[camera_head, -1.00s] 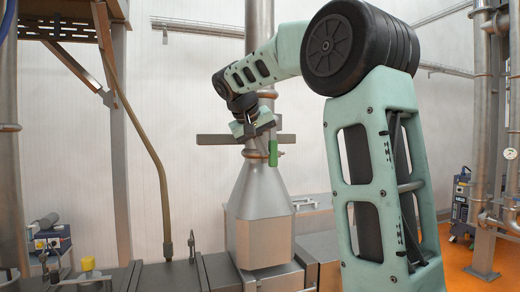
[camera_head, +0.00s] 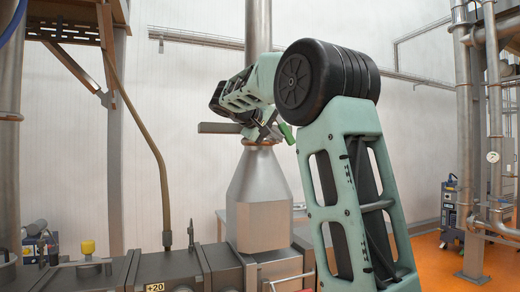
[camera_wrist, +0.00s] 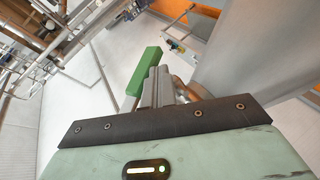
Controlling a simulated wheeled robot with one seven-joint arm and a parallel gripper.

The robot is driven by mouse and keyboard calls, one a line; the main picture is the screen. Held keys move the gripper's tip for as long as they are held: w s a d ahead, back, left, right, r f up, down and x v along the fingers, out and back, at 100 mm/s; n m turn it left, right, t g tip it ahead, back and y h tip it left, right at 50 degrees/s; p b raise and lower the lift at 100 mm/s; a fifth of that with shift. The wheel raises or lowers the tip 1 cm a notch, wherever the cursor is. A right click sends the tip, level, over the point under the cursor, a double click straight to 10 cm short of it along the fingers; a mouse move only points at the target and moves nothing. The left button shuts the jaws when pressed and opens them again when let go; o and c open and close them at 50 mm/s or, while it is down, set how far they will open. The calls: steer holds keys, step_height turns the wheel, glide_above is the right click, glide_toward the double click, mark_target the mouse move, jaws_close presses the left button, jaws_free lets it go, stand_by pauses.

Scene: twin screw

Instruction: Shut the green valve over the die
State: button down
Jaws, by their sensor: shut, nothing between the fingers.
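The green valve handle (camera_head: 287,133) sticks out at a tilt to the right of the pipe neck, above the tapered metal housing (camera_head: 259,205). In the wrist view the green handle (camera_wrist: 146,71) is a long block just left of the fingertips. My gripper (camera_head: 266,130) is at the neck beside the handle, partly hidden by my arm. In the wrist view my gripper (camera_wrist: 157,80) has its grey fingers together with nothing between them. Whether the fingers touch the handle I cannot tell. The valve body is mostly hidden behind my wrist.
A flat grey bar (camera_head: 219,128) sticks out left of the neck. A bent brown pipe (camera_head: 150,143) rises at the left. Metal machine blocks (camera_head: 172,273) run along the front. Steel pipes (camera_head: 466,110) stand at the right over an orange floor.

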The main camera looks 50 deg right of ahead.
mark_target(290, 133)
steer(key=d+h+b, duration=0.1)
steer(key=b, duration=0.1)
steer(key=s+n+h+b, duration=0.1)
steer(key=b, duration=0.2)
steer(key=shift+d+f+g+h, duration=0.35)
steer(key=shift+g+h, duration=0.05)
steer(key=d+h+b, duration=0.1)
steer(key=b, duration=0.3)
steer(key=s+d+r+n+h+b, duration=0.1)
steer(key=h+b, duration=0.1)
steer(key=b, duration=0.1)
steer(key=shift+s+r+b, duration=0.1)
steer(key=shift+r+b, duration=0.05)
steer(key=shift+b, duration=0.2)
steer(key=r+n+h+b, duration=0.1)
steer(key=b, duration=0.2)
steer(key=d+r+n+h+b, duration=0.1)
steer(key=h+b, duration=0.1)
steer(key=b, duration=0.1)
steer(key=s+r+n+h+b, duration=0.1)
steer(key=r+h+b, duration=0.1)
steer(key=b, duration=0.1)
steer(key=shift+s+d, duration=0.1)
steer(key=shift+d, duration=0.3)
steer(key=shift+r, duration=0.1)
